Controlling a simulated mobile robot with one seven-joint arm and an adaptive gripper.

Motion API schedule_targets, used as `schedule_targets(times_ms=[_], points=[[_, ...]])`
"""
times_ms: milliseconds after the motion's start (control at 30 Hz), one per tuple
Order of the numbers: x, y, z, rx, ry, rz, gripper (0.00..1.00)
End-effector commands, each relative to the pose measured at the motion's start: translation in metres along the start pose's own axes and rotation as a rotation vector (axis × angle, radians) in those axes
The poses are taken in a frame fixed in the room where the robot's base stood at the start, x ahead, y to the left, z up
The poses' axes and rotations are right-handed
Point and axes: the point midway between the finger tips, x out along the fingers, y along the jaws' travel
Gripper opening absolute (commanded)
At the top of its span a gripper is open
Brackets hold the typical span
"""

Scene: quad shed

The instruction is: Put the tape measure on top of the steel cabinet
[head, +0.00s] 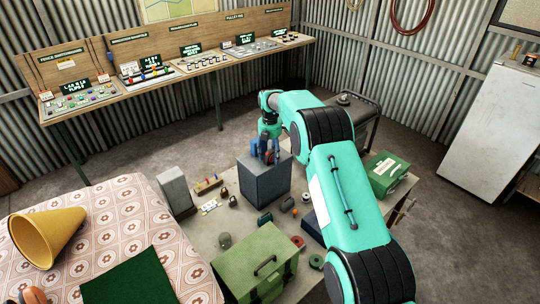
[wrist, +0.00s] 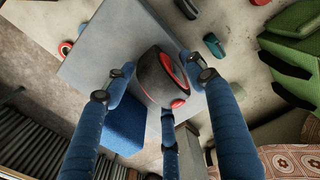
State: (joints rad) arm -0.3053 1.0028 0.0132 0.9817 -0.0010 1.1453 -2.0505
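The tape measure (wrist: 160,82) is a dark, rounded body with red trim. In the wrist view it sits between the blue fingers of my gripper (wrist: 160,75), which are close against its sides. In the head view my gripper (head: 267,152) is over the top of the dark grey steel cabinet (head: 264,183), with a bit of red showing between the fingers. In the wrist view the grey cabinet top (wrist: 110,45) lies beneath the tape measure. I cannot tell whether the tape measure touches it.
A green toolbox (head: 255,265), a grey block (head: 174,188) and several small items surround the cabinet. A green case (head: 386,174) is at right. A patterned table (head: 120,215) with a yellow cone (head: 48,236) is at left. A workbench (head: 180,70) runs along the wall.

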Motion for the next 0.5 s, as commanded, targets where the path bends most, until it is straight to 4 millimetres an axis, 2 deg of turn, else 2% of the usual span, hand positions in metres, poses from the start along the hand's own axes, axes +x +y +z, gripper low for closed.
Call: schedule_targets(times_ms=[267, 500], points=[[-0.002, 0.0, 0.0, 0.0, 0.0, 0.0, 0.55], [-0.02, 0.001, 0.0, 0.0, -0.001, 0.002, 0.55]])
